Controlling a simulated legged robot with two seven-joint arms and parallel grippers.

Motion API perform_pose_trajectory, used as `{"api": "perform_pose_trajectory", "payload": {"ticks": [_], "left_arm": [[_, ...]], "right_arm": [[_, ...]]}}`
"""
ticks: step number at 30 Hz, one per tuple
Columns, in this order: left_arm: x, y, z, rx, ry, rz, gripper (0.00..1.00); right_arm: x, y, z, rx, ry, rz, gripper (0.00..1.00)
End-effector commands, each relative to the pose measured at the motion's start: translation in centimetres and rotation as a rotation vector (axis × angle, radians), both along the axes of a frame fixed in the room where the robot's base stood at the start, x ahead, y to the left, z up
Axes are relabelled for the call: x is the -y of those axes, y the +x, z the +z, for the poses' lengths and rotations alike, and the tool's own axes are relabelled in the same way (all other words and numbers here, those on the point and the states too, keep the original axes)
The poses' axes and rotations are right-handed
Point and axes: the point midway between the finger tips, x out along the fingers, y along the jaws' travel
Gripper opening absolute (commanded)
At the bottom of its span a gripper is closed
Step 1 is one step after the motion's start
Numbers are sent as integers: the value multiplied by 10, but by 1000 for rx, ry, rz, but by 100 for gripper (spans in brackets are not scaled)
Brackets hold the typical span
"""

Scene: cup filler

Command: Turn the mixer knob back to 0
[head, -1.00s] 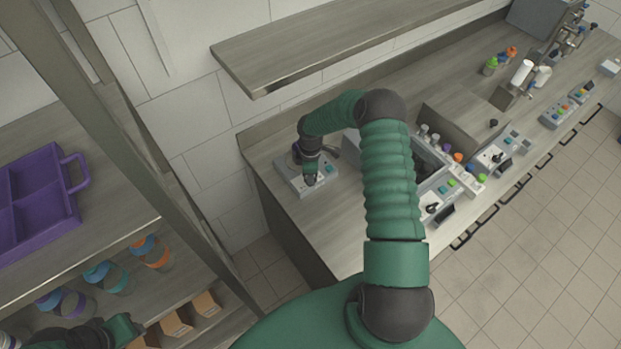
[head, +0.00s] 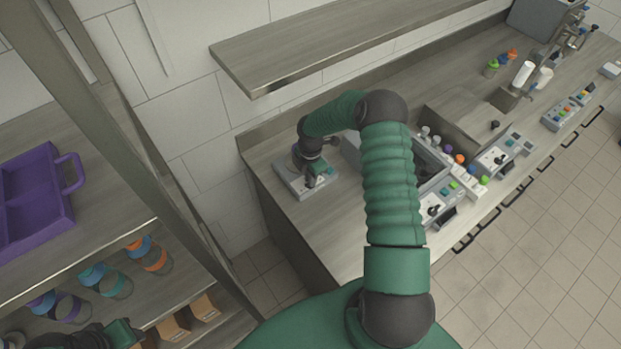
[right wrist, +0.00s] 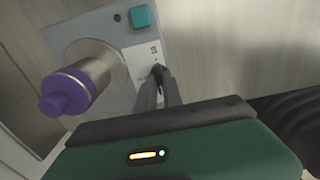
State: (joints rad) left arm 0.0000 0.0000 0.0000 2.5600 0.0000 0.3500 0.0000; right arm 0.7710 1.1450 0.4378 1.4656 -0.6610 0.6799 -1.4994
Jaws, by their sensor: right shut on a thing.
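The mixer (head: 290,184) is a grey box at the left end of the counter. In the right wrist view, the mixer (right wrist: 118,40) shows a teal button, a white dial plate and a metal cup with a purple end (right wrist: 66,93) on it. My right gripper (head: 311,183) is down at the mixer's front. In the right wrist view its fingers (right wrist: 160,80) are closed around the small black knob (right wrist: 157,69), which they mostly hide. The dial marks are too small to read. My left gripper (head: 122,332) is partly in view at the lower left, by the shelf.
A purple tray (head: 72,188) and several lidded jars (head: 150,256) stand on shelves at the left. A wall shelf (head: 340,42) hangs above the counter (head: 318,232). Right of my arm are more machines with buttons and knobs (head: 492,160), and a sink (head: 503,99).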

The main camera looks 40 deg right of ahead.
Motion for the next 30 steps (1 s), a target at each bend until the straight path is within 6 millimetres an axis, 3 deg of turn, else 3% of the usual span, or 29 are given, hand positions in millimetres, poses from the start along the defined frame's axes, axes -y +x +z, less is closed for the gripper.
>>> {"api": "perform_pose_trajectory", "payload": {"ticks": [13,14,19,30], "left_arm": [[0,0,-1,0,0,0,36],[0,0,-1,0,0,0,36],[0,0,-1,0,0,0,36],[0,0,-3,0,0,0,36]], "right_arm": [[-3,-3,-4,-9,5,16,0],[-3,-3,-4,-9,5,16,12],[-2,-2,-3,-6,4,14,33],[0,-1,6,1,0,12,33]]}}
